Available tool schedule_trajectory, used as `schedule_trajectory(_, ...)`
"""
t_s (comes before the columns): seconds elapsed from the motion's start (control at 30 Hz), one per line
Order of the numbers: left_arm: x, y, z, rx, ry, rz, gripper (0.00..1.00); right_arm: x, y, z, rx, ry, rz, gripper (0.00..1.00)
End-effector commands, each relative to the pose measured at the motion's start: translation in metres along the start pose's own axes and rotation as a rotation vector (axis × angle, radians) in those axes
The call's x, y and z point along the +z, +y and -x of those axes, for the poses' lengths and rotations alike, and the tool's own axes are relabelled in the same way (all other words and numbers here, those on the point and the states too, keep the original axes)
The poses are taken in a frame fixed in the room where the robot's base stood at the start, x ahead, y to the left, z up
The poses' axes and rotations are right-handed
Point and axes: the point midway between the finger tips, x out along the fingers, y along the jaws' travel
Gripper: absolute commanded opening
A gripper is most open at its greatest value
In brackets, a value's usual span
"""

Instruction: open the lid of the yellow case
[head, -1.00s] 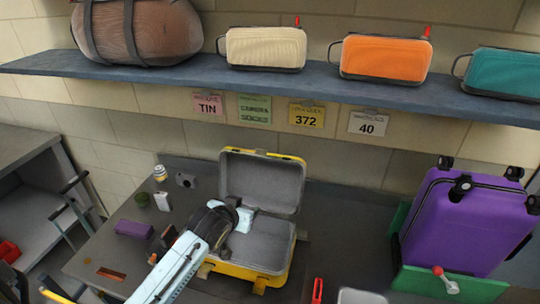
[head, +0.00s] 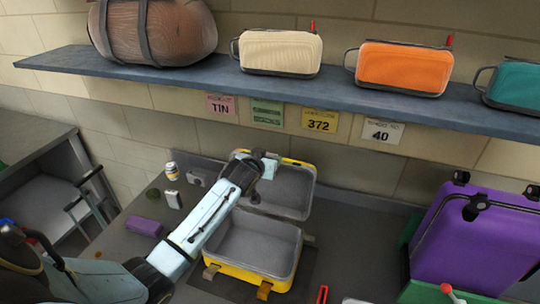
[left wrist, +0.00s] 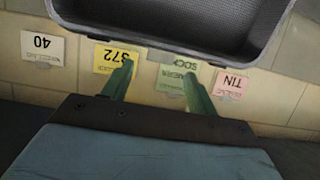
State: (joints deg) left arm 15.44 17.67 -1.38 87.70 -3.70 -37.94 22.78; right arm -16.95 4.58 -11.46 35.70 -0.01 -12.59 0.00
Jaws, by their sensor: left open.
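The yellow case (head: 238,273) lies open on the dark table, its grey-lined base facing up. Its lid (head: 292,188) stands raised at the back, grey lining towards me. The lid's lining also shows at the top of the left wrist view (left wrist: 180,22). My left gripper (head: 264,164) is at the lid's upper left, and my arm covers part of the case's left side. In the left wrist view my gripper (left wrist: 158,90) has its two green fingers apart with nothing between them. I cannot tell whether it touches the lid. My right gripper is out of view.
A purple suitcase (head: 475,240) stands at the right.

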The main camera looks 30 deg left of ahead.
Motion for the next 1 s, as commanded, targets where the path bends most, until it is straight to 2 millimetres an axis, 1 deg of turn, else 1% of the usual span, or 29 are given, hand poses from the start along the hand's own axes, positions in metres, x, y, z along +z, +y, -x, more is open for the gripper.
schedule_trajectory(0.03,-0.001,0.0,-0.007,-0.001,-0.001,0.0,0.58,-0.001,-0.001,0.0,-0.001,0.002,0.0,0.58)
schedule_trajectory(0.1,-0.001,0.0,-0.016,-0.001,-0.001,0.001,0.58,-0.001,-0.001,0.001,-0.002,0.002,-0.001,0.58)
schedule_trajectory(0.3,-0.001,0.0,-0.032,0.0,-0.001,0.001,0.58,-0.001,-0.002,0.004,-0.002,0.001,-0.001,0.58)
schedule_trajectory(0.5,-0.001,0.0,-0.038,0.001,0.001,0.001,0.58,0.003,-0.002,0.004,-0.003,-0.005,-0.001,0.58)
schedule_trajectory(0.77,0.0,0.0,-0.039,0.0,0.0,0.001,0.58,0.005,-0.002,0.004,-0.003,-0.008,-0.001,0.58)
schedule_trajectory(0.87,0.0,0.0,-0.039,0.0,0.0,0.001,0.46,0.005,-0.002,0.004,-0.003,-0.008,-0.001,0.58)
schedule_trajectory(1.0,0.0,0.0,-0.039,0.0,0.0,0.0,0.28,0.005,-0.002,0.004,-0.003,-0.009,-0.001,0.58)
